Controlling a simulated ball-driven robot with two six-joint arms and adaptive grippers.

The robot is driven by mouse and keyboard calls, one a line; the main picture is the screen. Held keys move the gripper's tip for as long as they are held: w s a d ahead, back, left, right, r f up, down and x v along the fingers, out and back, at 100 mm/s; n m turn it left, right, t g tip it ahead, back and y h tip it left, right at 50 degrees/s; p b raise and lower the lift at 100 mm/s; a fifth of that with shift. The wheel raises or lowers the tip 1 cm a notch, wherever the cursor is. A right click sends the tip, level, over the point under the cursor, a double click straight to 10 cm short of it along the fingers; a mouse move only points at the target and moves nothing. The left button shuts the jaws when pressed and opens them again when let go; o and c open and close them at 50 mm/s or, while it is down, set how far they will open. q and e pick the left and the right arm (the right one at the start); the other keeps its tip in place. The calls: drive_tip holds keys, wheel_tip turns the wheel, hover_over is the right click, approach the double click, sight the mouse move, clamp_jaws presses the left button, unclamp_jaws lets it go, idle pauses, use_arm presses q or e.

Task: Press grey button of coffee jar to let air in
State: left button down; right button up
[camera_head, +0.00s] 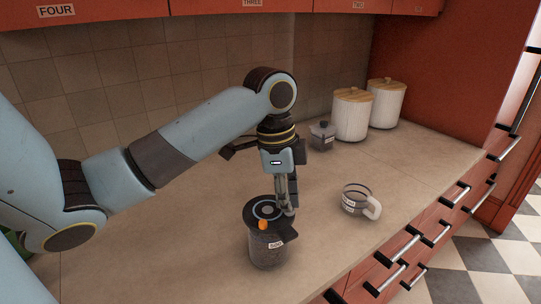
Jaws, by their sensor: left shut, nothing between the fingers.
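The coffee jar (267,250) is a dark grey canister standing upright near the counter's front edge. It has a small label and an orange spot (263,225) near its rim. Its top shows a light ring around a round centre, which may be the grey button (267,210). My left gripper (287,211) points down with its fingers shut and empty. Its tips are at the right side of the jar's lid; I cannot tell whether they touch it. The fingers hide part of the lid's right edge. My right gripper is not in view.
Red cabinets (220,6) hang above.

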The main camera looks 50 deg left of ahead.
use_arm(q)
wheel_tip(320, 180, up, 3)
drive_tip(key=p, duration=0.3)
drive_tip(key=shift+f, duration=0.1)
drive_tip(key=shift+r, duration=0.3)
wheel_tip(320, 180, up, 6)
drive_tip(key=shift+f, duration=0.2)
idle(0.3)
idle(0.7)
